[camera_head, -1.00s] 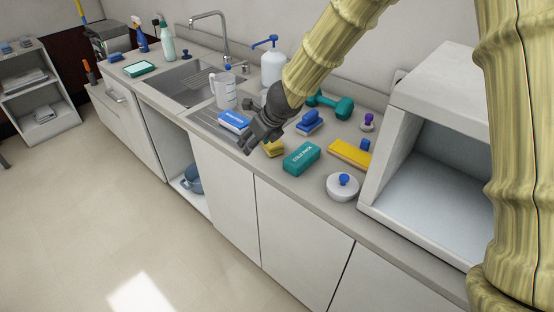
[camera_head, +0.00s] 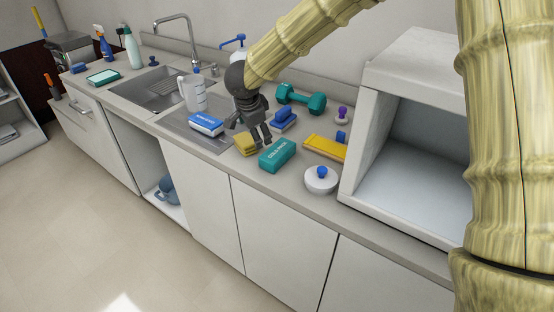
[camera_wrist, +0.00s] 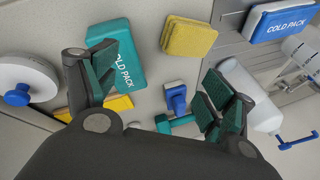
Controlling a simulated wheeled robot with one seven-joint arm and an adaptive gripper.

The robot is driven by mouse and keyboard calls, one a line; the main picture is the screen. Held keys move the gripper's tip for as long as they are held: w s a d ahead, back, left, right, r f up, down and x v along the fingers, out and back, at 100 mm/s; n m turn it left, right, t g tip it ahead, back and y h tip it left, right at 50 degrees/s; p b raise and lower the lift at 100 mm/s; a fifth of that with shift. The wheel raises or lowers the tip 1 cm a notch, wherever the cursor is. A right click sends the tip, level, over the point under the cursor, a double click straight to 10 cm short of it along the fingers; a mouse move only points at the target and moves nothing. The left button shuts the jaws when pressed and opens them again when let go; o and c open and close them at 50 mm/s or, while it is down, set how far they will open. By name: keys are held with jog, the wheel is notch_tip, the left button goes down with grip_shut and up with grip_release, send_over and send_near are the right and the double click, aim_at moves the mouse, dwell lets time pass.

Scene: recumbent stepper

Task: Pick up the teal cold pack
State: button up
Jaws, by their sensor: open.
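The teal cold pack (camera_head: 278,155) lies flat on the counter, with white lettering on its top. It also shows in the wrist view (camera_wrist: 122,58), partly hidden behind one finger. My gripper (camera_head: 254,136) is above the counter, just up and left of the cold pack in the head view. In the wrist view my gripper (camera_wrist: 160,88) has its fingers wide apart with nothing between them. The pack lies toward the left finger, not centred between the fingers.
A yellow sponge (camera_head: 246,143) lies close left of the pack. A blue-and-white cold pack (camera_head: 206,125), blue-handled brush (camera_head: 284,120), yellow-topped item (camera_head: 325,148), white lidded pot (camera_head: 321,180) and teal dumbbell (camera_head: 301,98) surround it. A white open box (camera_head: 354,160) stands at right.

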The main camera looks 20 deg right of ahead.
aim_at(277, 150)
jog(key=d+n, duration=0.1)
jog(key=s+d+n+g+h+b, duration=0.1)
jog(key=d+n, duration=0.1)
jog(key=shift+s+f, duration=0.1)
jog(key=shift+s+d+n+g, duration=0.4)
jog(key=shift+d+n, duration=0.15)
jog(key=shift+n, duration=0.45)
jog(key=x, duration=0.5)
jog(key=shift+d+f, duration=0.15)
jog(key=shift+d, duration=0.05)
jog(key=shift+s+p+x, duration=0.15)
jog(key=shift+p+x, duration=0.05)
jog(key=shift+x, duration=0.65)
jog(key=shift+s+p+x, duration=0.15)
jog(key=shift+s+x, duration=0.05)
jog(key=shift+x, duration=0.65)
jog(key=shift+s+p+x, duration=0.15)
jog(key=shift+p+x, duration=0.05)
jog(key=shift+x, duration=0.65)
jog(key=shift+f+h, duration=0.1)
jog(key=shift+h, duration=0.2)
jog(key=c, duration=1.3)
jog(key=shift+c, duration=0.4)
